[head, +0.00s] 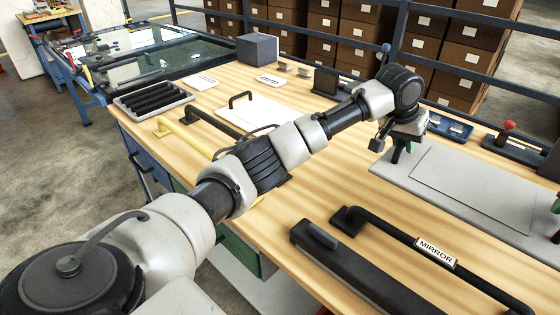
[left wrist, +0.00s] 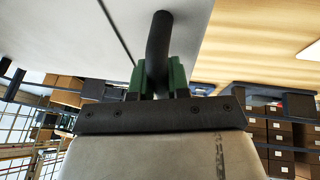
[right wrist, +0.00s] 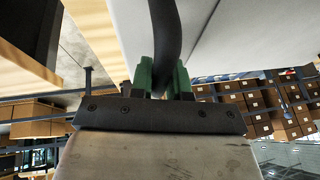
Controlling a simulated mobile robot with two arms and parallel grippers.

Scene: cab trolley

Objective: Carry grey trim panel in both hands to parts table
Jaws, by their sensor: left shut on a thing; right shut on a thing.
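The grey trim panel (head: 465,188) lies flat, over or on the right part of a wooden-topped table (head: 310,180); I cannot tell whether it touches the top. My left gripper (head: 401,151) is at the panel's far left corner. In the left wrist view its green fingers (left wrist: 158,80) are shut on a dark bar-like handle (left wrist: 159,40) beside the grey panel surface (left wrist: 70,30). My right gripper (right wrist: 163,78) is shut on a similar dark handle (right wrist: 165,30) in the right wrist view; in the head view it is mostly cut off at the right edge.
A black bar labelled MIRROR (head: 436,252) and a long black part (head: 345,268) lie in front of the panel. Blue rails (head: 475,72) and cartons (head: 440,45) are behind.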

